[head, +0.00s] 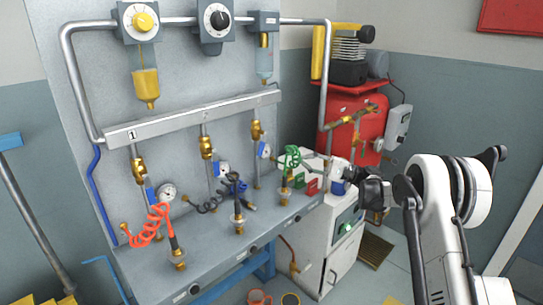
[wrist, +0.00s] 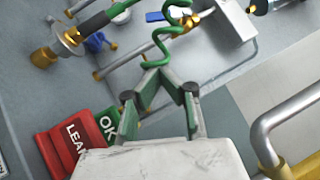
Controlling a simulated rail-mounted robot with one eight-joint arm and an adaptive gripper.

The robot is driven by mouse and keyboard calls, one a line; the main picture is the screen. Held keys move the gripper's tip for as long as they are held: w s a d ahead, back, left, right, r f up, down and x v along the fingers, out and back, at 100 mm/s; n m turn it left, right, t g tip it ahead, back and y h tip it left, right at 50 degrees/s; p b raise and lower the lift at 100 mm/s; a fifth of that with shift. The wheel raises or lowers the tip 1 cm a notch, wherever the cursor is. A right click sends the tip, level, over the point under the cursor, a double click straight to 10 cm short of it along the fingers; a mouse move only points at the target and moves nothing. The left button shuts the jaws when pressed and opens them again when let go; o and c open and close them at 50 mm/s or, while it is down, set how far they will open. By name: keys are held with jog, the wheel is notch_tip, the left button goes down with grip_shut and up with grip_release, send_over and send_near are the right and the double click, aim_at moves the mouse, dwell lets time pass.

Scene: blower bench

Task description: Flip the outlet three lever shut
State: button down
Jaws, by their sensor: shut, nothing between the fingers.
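The third outlet is the rightmost drop on the panel, with a brass valve (head: 257,130) under the rail. Its blue lever (head: 262,148) hangs below the valve, roughly along the pipe, beside a gauge. In the wrist view a blue lever (wrist: 157,16) shows at the top, partly behind a green coiled hose (wrist: 165,40). My gripper (wrist: 166,76) is shut and empty, its fingertips in front of the green coil in the picture. In the head view my gripper (head: 352,176) is right of and lower than the third outlet, apart from the lever.
Red LEAK (wrist: 68,145) and green OK (wrist: 108,122) blocks lie near my gripper. The green hose (head: 291,158) hangs by the third outlet. A white cabinet (head: 345,245) and red tank (head: 350,115) stand right of the panel. Outlets one and two have similar blue levers.

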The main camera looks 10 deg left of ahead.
jog(key=shift+w+d+f+n+g, duration=0.1)
jog(key=shift+d+f+n+g, duration=0.1)
jog(key=shift+g, duration=0.25)
jog(key=shift+w+d+f+n+g, duration=0.1)
jog(key=shift+n+g, duration=0.1)
jog(key=shift+g, duration=0.25)
jog(key=shift+a+r, duration=0.1)
jog(key=b, duration=0.2)
send_near(261, 149)
jog(key=w+a+f, duration=0.1)
jog(key=w+a, duration=0.3)
jog(key=shift+s+a+r, duration=0.35)
jog(key=shift+s+a, duration=0.35)
jog(key=shift+s+a+r, duration=0.35)
jog(key=shift+s+a, duration=0.35)
jog(key=shift+s, duration=0.1)
